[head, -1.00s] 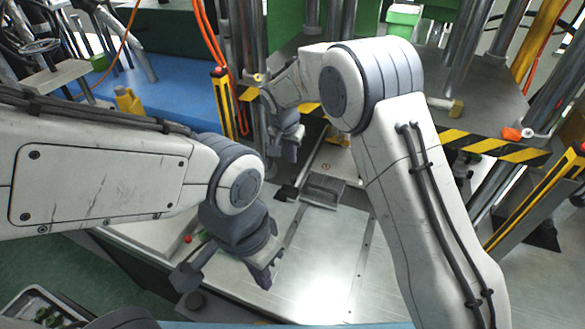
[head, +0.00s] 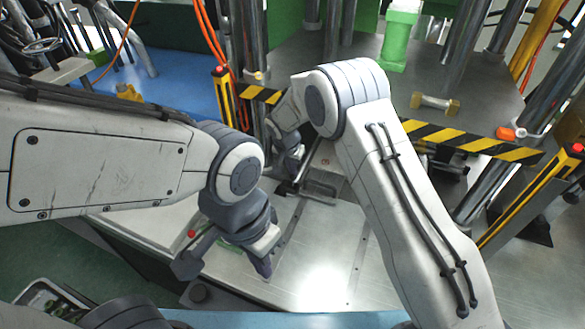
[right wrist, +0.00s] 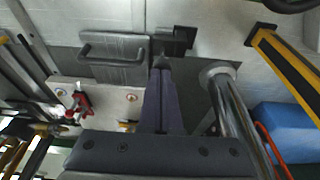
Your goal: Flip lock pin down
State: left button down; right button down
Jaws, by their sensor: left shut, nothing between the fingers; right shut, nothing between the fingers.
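The lock pin is not clearly identifiable. A small black bracket-like part (right wrist: 176,40), possibly the lock pin, sits beside a grey plate with a bar handle (right wrist: 115,58) in the right wrist view. The grey plate also shows in the head view (head: 320,187). My right gripper (right wrist: 160,68) is shut and empty, its fingertips at the near side of the black part; I cannot tell whether they touch it. In the head view my right gripper (head: 283,175) is partly hidden by its own arm. My left gripper (head: 265,268) is shut and empty, low over the metal table, well apart from the plate.
A metal column (right wrist: 228,105) stands close to the right of my right gripper in its wrist view. A red clamp (right wrist: 78,102) is at left. Yellow-black striped edges (head: 470,142) and upright posts border the press. The metal table (head: 325,265) is clear in front.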

notch_tip(320, 180, down, 3)
jog(key=b, duration=0.2)
jog(key=shift+r+b, duration=0.1)
jog(key=shift+b, duration=0.25)
jog(key=shift+r, duration=0.1)
jog(key=shift+s, duration=0.1)
jog(key=shift+r, duration=0.3)
notch_tip(320, 180, up, 3)
jog(key=shift+p, duration=1)
jog(key=b+v, duration=0.3)
jog(key=v, duration=0.7)
jog(key=shift+w+r, duration=0.25)
jog(key=shift+r, duration=0.15)
